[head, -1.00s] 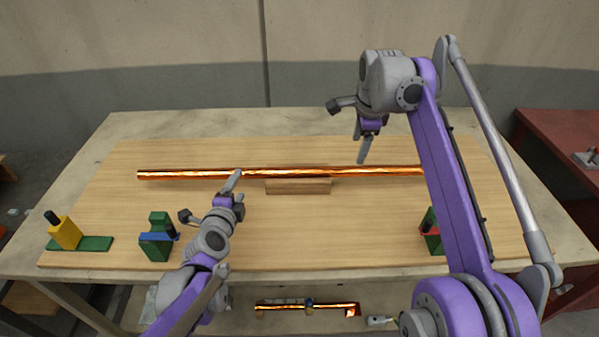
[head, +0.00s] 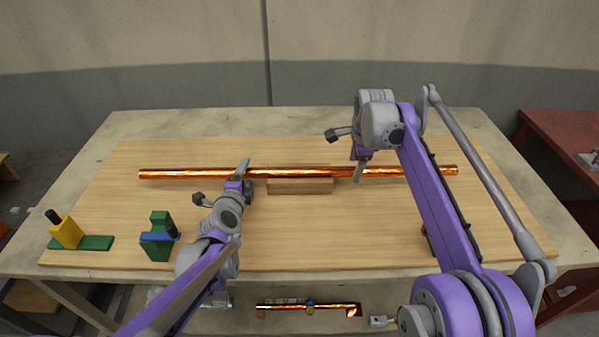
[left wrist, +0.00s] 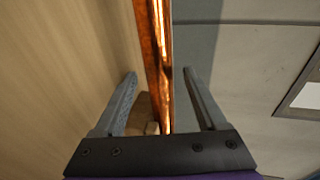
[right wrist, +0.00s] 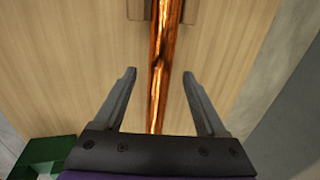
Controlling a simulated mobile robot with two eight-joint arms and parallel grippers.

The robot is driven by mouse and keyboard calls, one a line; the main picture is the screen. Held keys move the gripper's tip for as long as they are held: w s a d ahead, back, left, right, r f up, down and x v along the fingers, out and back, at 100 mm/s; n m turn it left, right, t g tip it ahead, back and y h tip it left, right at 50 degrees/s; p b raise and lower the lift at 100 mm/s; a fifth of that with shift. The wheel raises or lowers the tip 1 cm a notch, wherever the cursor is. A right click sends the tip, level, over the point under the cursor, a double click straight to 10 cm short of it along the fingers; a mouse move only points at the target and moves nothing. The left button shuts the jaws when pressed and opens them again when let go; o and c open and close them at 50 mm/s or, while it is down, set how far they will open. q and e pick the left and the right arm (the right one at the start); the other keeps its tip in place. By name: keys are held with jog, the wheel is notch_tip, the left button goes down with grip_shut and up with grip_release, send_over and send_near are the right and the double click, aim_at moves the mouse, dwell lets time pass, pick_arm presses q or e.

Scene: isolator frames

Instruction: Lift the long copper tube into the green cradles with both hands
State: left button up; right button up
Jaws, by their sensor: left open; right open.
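The long copper tube (head: 210,173) lies left to right across the wooden board, with a wooden block (head: 300,186) at its middle. My left gripper (head: 243,168) is open at the tube, left of the block. In the left wrist view the tube (left wrist: 158,60) runs between its spread fingers. My right gripper (head: 359,170) is open at the tube, right of the block. In the right wrist view the tube (right wrist: 158,75) passes between its fingers. A green cradle (head: 158,240) stands at the front left. The right cradle is mostly hidden behind my right arm.
A yellow block with a black knob (head: 66,230) stands on a green base at the board's left front. A shorter copper piece (head: 310,308) lies below the table's front edge. A red table (head: 560,140) stands at the right. The board's front middle is clear.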

pick_arm(q)
jog(key=shift+w+f, duration=0.15)
jog(key=shift+w, duration=0.4)
pick_arm(e)
jog(key=shift+x, duration=0.8)
pick_arm(q)
grip_shut()
pick_arm(e)
grip_shut()
